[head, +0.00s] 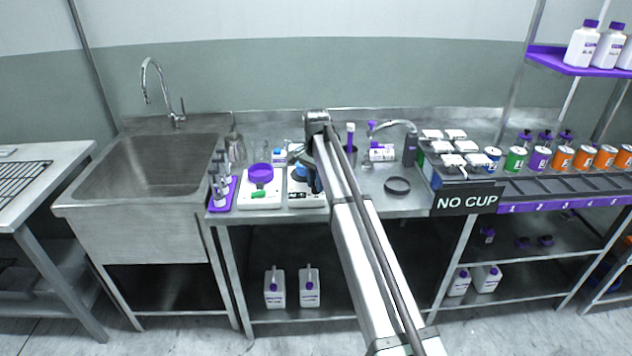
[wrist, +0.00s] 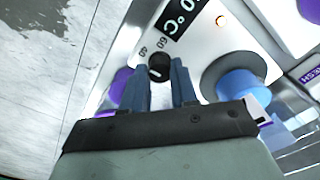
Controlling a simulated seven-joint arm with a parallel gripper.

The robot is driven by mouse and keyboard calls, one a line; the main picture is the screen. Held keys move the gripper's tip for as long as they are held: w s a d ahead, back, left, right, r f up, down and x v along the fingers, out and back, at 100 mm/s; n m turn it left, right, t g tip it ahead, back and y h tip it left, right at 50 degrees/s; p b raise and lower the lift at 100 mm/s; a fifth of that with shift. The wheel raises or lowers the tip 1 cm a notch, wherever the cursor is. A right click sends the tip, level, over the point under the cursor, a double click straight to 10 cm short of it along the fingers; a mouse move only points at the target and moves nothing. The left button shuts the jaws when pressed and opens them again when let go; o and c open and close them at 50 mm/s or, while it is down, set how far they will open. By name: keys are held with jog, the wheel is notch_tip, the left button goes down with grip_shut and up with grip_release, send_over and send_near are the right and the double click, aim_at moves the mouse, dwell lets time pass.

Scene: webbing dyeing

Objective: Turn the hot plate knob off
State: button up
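The hot plate (wrist: 206,45) is a white unit with a dark display and a lit orange light in the wrist view. Its black round knob (wrist: 159,67) is on the front panel, with small markings around it. My gripper (wrist: 160,66) has its two blue-grey fingers apart, one on each side of the knob; a narrow gap seems to show, and I cannot tell whether either finger touches it. In the head view the hot plate (head: 306,200) is partly hidden behind my arm, and the knob cannot be made out. A blue container (wrist: 238,82) stands on the plate.
Left of the hot plate, a white device (head: 260,201) carries a purple dish (head: 261,173). A purple tray (head: 222,203) with small bottles is beside it. The sink (head: 150,170) is farther left. A black ring (head: 397,186) lies on the steel table to the right.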

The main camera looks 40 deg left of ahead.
grip_shut()
jog(key=shift+n, duration=0.4)
jog(key=n, duration=0.5)
jog(key=shift+n, duration=0.3)
jog(key=n, duration=0.5)
jog(key=shift+n, duration=0.4)
jog(key=o, duration=0.5)
grip_release()
